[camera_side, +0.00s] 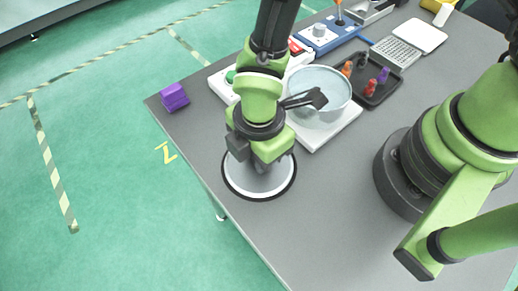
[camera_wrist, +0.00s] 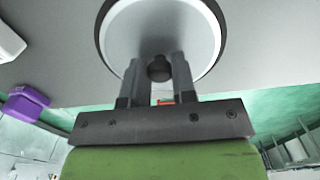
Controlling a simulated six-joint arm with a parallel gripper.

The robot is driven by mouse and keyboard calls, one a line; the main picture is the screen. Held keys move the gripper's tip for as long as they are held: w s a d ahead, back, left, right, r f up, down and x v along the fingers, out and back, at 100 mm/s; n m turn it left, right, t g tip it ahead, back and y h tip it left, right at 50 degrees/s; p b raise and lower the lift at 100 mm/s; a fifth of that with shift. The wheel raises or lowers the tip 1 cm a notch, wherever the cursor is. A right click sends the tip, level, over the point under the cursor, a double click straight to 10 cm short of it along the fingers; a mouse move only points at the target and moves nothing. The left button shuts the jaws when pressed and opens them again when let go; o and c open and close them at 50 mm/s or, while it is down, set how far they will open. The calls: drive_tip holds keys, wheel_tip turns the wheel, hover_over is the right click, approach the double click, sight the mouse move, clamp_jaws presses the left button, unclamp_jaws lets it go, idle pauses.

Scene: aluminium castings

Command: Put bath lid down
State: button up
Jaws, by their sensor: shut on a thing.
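The bath lid (camera_side: 275,180) is a round pale grey disc with a dark rim, low at the front-left part of the grey table. It also shows in the wrist view (camera_wrist: 190,30), with a dark knob (camera_wrist: 159,69) near its edge in that picture. My gripper (camera_wrist: 158,66) has its two fingers shut on the knob. In the side view my gripper (camera_side: 262,163) comes down from above onto the lid and hides its middle. I cannot tell whether the lid touches the table. The round bath (camera_side: 320,112) stands behind and to the right, with a dark handled thing over its rim.
A purple block (camera_side: 174,97) lies at the table's left corner. A black tray (camera_side: 385,91) holds several small coloured pieces at the back right. A blue box with a knob (camera_side: 319,38) and a white perforated rack (camera_side: 396,53) stand further back. The table right of the lid is clear.

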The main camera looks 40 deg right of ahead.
drive_tip(key=shift+f, duration=0.15)
drive_tip(key=o, duration=0.9)
drive_tip(key=shift+o, duration=0.2)
drive_tip(key=w+d+r+m+t+y, duration=0.1)
drive_tip(key=d+r+m, duration=0.2)
drive_tip(key=r, duration=0.7)
drive_tip(key=w+d+r+m, duration=0.1)
drive_tip(key=d+r+m, duration=0.2)
drive_tip(key=r, duration=0.7)
drive_tip(key=s+d+r+m+t, duration=0.3)
drive_tip(key=s+d+r+m, duration=0.1)
drive_tip(key=m, duration=0.4)
drive_tip(key=s+d+r+m+t+y, duration=0.1)
drive_tip(key=s+d+r+m+t, duration=0.2)
drive_tip(key=d+r+m, duration=0.3)
drive_tip(key=shift+s+d+m, duration=0.85)
drive_tip(key=shift+d+m, duration=0.05)
drive_tip(key=shift+m, duration=0.2)
